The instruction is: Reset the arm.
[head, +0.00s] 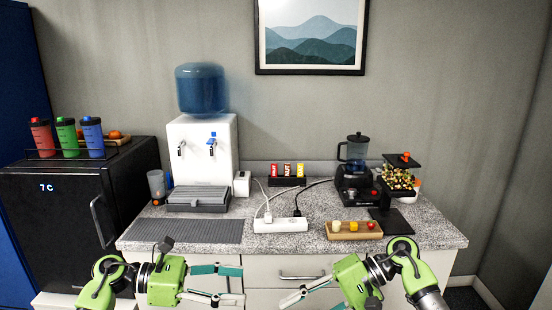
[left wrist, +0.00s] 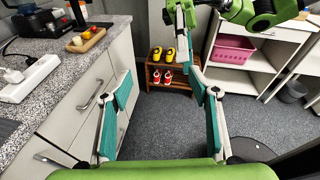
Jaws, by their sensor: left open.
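My left gripper (head: 242,284) is in front of the counter's drawers, with its two teal-padded fingers apart and nothing between them. In the left wrist view its fingers (left wrist: 158,66) are spread, with empty air and the carpet beyond. My right gripper (head: 308,304) is low in front of the drawers, right of the left one, pointing left. Its fingers look apart and nothing shows between them; the lower finger is cut off by the picture edge. Part of the right arm (left wrist: 245,12) shows at the top of the left wrist view.
The granite counter (head: 270,238) holds a power strip (head: 280,225), a wooden tray (head: 340,235), a blender (head: 356,170) and a water dispenser (head: 203,150). A black fridge (head: 50,215) stands left.

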